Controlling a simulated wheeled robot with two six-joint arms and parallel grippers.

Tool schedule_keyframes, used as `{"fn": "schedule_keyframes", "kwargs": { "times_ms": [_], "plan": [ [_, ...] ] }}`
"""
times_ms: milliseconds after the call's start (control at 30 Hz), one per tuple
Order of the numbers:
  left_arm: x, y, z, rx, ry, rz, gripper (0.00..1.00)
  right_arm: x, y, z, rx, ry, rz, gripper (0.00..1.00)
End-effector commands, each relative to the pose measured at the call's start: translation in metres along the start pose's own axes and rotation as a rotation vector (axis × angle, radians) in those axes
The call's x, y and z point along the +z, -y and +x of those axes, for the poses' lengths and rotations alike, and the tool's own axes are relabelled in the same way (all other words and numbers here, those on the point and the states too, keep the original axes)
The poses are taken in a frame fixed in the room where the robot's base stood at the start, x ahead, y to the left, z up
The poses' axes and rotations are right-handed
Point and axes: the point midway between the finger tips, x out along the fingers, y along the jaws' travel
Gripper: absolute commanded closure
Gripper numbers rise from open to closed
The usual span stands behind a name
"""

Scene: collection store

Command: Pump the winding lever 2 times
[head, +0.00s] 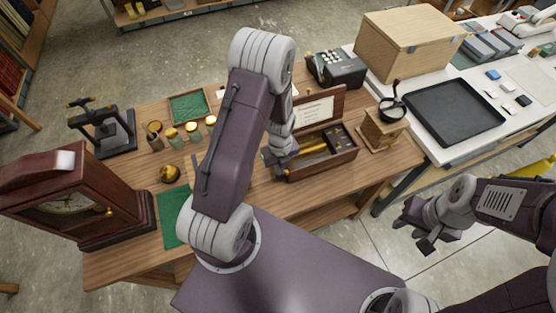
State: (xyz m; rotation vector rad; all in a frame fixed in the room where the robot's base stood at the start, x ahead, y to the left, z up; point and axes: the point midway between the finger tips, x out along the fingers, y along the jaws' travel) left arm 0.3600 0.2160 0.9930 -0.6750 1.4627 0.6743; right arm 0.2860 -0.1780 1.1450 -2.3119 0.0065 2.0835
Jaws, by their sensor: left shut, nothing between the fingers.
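A wooden music box (340,164) with a raised lid (312,113) and a brass cylinder (312,149) inside stands on the wooden table. My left gripper (275,163) is shut and empty at the box's left end, pointing down. I cannot make out the winding lever; the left gripper and arm cover that end of the box. I cannot tell whether the gripper touches the box or lever. My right gripper (416,236) is open and empty, over the floor to the right of the table.
A wooden clock (84,200) stands at the table's left, near a dark press (101,128), small brass-topped jars (172,138) and a green tray (188,107). A small wooden grinder (382,130) stands right of the box. A white table (460,149) bears a black tray (452,108).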

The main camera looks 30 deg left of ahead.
Motion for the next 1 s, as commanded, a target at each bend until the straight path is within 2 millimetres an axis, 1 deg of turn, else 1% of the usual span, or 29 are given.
{"fn": "schedule_keyframes", "kwargs": {
  "times_ms": [233,367,533,867,1000],
  "plan": [
    [0.0,0.0,0.0,0.0,0.0,0.0,1.0,0.0,0.0,0.0,0.0,0.0,0.0,0.63],
    [0.005,0.0,-0.01,-0.001,0.001,-0.002,1.0,-0.001,0.0,-0.009,0.0,0.0,0.0,0.63],
    [0.016,0.0,-0.028,-0.001,0.001,-0.001,1.0,-0.003,0.001,-0.026,0.0,0.0,0.0,0.63],
    [0.018,0.0,-0.028,0.001,-0.001,-0.001,1.0,-0.003,0.001,-0.025,0.0,0.0,0.0,0.63],
    [0.018,0.0,-0.04,0.0,0.0,0.0,1.0,-0.004,0.001,-0.035,0.0,0.0,0.0,0.63]
  ]
}}
